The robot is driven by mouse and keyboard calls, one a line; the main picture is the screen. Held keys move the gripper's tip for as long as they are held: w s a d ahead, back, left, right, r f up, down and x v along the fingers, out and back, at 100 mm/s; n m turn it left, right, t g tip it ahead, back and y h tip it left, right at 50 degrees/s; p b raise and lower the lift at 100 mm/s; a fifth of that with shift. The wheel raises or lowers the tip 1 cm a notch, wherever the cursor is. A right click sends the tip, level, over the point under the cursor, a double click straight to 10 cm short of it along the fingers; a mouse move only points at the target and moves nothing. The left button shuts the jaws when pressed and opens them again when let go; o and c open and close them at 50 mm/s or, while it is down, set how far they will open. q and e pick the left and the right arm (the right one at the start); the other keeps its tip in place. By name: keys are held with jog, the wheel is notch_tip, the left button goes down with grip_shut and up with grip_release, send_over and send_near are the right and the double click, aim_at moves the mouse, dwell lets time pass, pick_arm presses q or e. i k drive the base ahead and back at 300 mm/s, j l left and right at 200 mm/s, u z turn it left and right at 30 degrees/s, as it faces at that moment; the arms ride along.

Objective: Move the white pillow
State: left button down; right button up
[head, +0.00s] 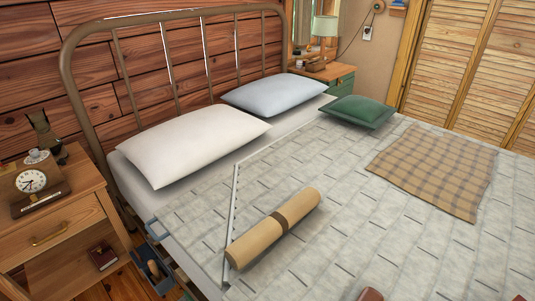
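The white pillow (192,145) lies flat at the head of the bed, on the left side, close to the metal bed frame (165,60). Its front edge rests beside the folded edge of the grey quilt (400,245). A pale blue pillow (273,95) lies to its right, and a small green cushion (357,111) lies farther right on the quilt. Neither of my grippers shows in the head view, so nothing is seen touching the white pillow.
A tan roll with a dark band (275,227) lies on the quilt in front of the white pillow. A plaid blanket (435,170) lies at right. A wooden nightstand with a clock (32,182) stands left.

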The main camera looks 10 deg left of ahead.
aim_at(166, 153)
jog(key=j+z, duration=1.05)
jog(key=i+j, duration=0.05)
jog(key=j, duration=0.05)
